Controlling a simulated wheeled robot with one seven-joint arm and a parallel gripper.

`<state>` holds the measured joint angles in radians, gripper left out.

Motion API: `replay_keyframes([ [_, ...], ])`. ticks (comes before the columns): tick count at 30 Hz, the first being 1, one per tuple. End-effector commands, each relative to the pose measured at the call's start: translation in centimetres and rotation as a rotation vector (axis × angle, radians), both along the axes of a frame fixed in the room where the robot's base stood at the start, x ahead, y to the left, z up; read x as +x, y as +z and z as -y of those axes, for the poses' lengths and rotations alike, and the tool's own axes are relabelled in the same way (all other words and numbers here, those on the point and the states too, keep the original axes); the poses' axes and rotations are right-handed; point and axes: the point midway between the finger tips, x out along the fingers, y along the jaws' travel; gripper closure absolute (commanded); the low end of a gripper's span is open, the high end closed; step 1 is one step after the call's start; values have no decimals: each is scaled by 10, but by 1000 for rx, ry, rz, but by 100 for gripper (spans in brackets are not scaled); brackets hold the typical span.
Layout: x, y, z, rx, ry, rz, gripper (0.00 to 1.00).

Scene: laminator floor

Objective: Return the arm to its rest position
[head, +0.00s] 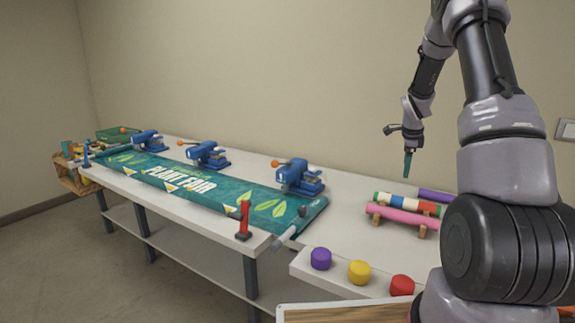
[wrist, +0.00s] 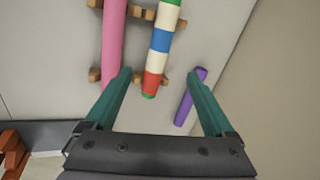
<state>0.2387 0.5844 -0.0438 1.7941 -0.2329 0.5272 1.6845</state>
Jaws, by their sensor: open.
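My gripper (head: 407,163) hangs above the right part of the white table (head: 345,232), with its green fingers pointing down. In the wrist view my gripper (wrist: 160,95) has its two green fingers spread wide apart, with nothing held between them. Below the fingers lie a striped roll (wrist: 160,50) and a pink roll (wrist: 114,40) on wooden supports, and a purple roll (wrist: 190,96) lies to the right. The same striped roll (head: 407,203), pink roll (head: 400,219) and purple roll (head: 437,195) are under and right of my gripper in the head view.
A green banner (head: 215,190) stretches along the table at the left, with three blue clamp-like devices (head: 300,178) behind it. Purple, yellow and red knobs (head: 359,272) line the front edge. A wooden crate (head: 75,178) stands at the far left. The wall is close behind the table.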

Motion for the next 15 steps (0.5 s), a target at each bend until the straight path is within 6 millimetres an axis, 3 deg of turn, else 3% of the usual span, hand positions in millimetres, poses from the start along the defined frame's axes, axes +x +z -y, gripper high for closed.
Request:
replay_keyframes([
  [1, -8, 31, -13, -13, 62, 16, 12],
  [6, -48, 110, -55, -58, 302, 42, 12],
  [15, -147, 211, -126, -161, 733, 105, 12],
])
